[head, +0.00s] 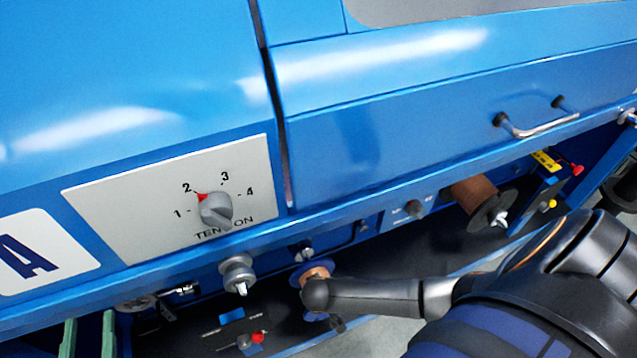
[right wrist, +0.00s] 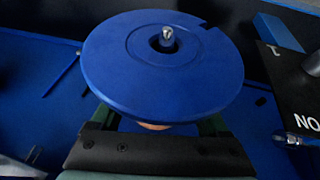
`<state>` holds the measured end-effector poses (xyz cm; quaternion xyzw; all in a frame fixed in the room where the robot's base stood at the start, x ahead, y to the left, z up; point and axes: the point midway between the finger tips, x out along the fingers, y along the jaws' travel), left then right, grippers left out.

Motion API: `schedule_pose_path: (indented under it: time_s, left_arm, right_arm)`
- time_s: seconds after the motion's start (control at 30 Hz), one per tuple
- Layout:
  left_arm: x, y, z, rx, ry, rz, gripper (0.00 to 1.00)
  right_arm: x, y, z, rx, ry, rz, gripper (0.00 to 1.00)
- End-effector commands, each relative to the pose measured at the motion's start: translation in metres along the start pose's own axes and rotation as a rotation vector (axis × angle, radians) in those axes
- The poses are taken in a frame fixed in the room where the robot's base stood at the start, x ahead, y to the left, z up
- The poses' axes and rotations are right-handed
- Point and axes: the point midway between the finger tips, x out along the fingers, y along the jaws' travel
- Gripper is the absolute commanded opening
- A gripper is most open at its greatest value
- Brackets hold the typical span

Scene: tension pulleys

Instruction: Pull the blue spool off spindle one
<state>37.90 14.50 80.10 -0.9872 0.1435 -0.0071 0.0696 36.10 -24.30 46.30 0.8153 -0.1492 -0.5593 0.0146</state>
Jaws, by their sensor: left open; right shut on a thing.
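The blue spool (right wrist: 205,75) fills the middle of the right wrist view, its round flange facing the camera. The metal tip of a spindle (right wrist: 167,35) shows in its centre hole, so the spool is around the spindle. My right gripper (right wrist: 157,124) is shut on the spool's hub, green fingers on both sides below the flange. In the head view the spool (head: 297,274) shows as a blue rim with copper winding, partly hidden behind my right arm. My left gripper (head: 89,337) is open and empty at the bottom left, its two green fingers apart.
A grey spindle (head: 238,274) without a spool is left of the blue spool. A brown-wound spool (head: 475,195) with a dark flange hangs further right. A tension dial (head: 215,209) points near 2. The blue machine cover (head: 420,110) overhangs the spindles.

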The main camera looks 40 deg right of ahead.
Motion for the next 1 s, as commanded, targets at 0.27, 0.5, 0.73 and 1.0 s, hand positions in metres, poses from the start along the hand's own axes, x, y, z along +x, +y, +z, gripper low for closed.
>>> schedule_pose_path:
  time_s: [0.27, 0.5, 0.73, 1.0]
  left_arm:
    - [0.0, -0.001, -0.009, 0.0, 0.0, 0.0, 0.5]
    - [0.0, -0.002, -0.014, 0.0, 0.0, 0.0, 0.5]
    - [0.0, -0.002, -0.015, 0.0, 0.0, 0.0, 0.5]
    - [0.0, -0.002, -0.015, 0.0, 0.0, 0.0, 0.5]
  right_arm:
    - [-0.007, 0.0, 0.007, 0.003, 0.006, -0.002, 0.0]
    - [-0.01, 0.0, 0.016, 0.002, 0.006, -0.001, 0.0]
    - [-0.01, 0.0, 0.018, 0.002, 0.007, -0.001, 0.0]
    - [-0.01, 0.0, 0.018, 0.002, 0.007, -0.002, 0.0]
